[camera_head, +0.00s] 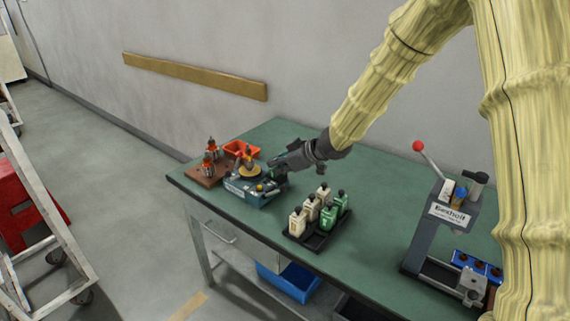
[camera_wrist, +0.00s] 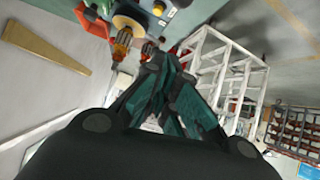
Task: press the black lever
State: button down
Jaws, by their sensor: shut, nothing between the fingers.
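A blue-grey winding machine (camera_head: 238,188) with a yellow disc on top stands on the green table. My gripper (camera_head: 274,170) is at its right rear side, close to or touching it; I cannot tell which. In the wrist view my gripper (camera_wrist: 163,62) has its dark green fingers drawn together at the tips, with nothing between them. I cannot make out a black lever on the machine; my gripper hides part of that side. The machine's top also shows at the upper edge of the wrist view (camera_wrist: 182,18).
A black tray (camera_head: 303,239) of several cream and green bottles stands to the right. A brown board (camera_head: 202,178) with copper armatures and an orange bin (camera_head: 240,148) lie at the left. A press (camera_head: 430,235) with a red-knobbed lever (camera_head: 418,146) is farther right.

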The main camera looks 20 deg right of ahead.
aim_at(274, 192)
jog(key=shift+w+f+p, duration=0.2)
jog(key=shift+f+p, duration=0.1)
jog(key=shift+f, duration=2.15)
jog(key=shift+d, duration=0.15)
